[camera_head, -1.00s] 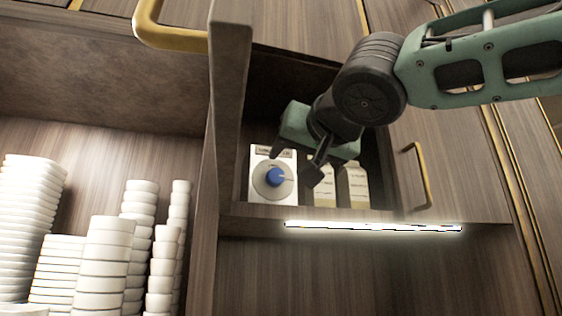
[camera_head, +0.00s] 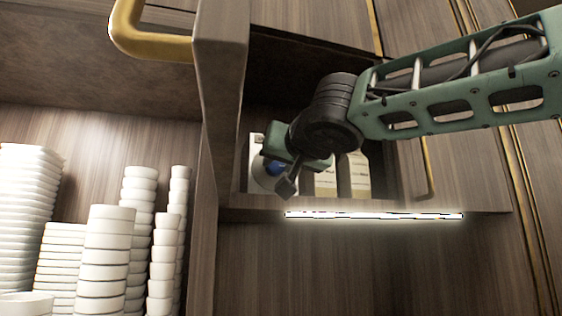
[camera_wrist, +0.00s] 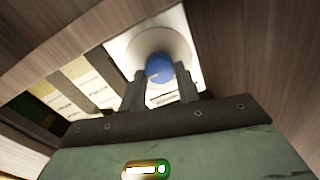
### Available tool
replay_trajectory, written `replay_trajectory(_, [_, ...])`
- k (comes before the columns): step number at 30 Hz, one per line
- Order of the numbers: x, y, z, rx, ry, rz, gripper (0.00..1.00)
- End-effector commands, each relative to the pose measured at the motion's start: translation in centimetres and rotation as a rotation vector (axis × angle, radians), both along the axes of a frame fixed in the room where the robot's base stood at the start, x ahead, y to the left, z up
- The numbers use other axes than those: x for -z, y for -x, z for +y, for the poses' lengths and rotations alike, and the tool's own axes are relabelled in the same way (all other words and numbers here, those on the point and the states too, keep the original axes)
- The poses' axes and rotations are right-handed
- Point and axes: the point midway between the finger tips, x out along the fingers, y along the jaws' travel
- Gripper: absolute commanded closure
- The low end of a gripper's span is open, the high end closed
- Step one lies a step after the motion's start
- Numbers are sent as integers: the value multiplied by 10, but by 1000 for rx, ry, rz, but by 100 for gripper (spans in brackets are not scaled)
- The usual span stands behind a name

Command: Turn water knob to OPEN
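The blue water knob (camera_wrist: 159,67) sits on a round pale dial on a white box (camera_wrist: 120,48) inside the open cupboard. In the head view the knob (camera_head: 275,168) is partly hidden by my gripper (camera_head: 276,180). In the wrist view my gripper (camera_wrist: 163,92) has its two fingers apart, one toward each side of the knob's lower part. I cannot tell whether the fingers touch it. The knob's setting and the box's lettering cannot be read now.
Cartons (camera_head: 353,174) stand right of the box. The cupboard's side wall (camera_head: 217,100) is close on the left, with a lit strip (camera_head: 375,215) below. Stacks of white bowls (camera_head: 104,255) stand at lower left. A brass handle (camera_head: 428,168) is at right.

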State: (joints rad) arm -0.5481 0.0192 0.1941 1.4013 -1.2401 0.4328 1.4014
Motion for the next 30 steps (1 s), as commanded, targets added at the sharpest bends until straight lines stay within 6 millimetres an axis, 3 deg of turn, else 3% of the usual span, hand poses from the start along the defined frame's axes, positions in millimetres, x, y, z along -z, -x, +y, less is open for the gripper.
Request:
replay_trajectory(14, [0,0,0,-1,73,-21,90])
replay_trajectory(30, [0,1,1,-1,513,-147,90])
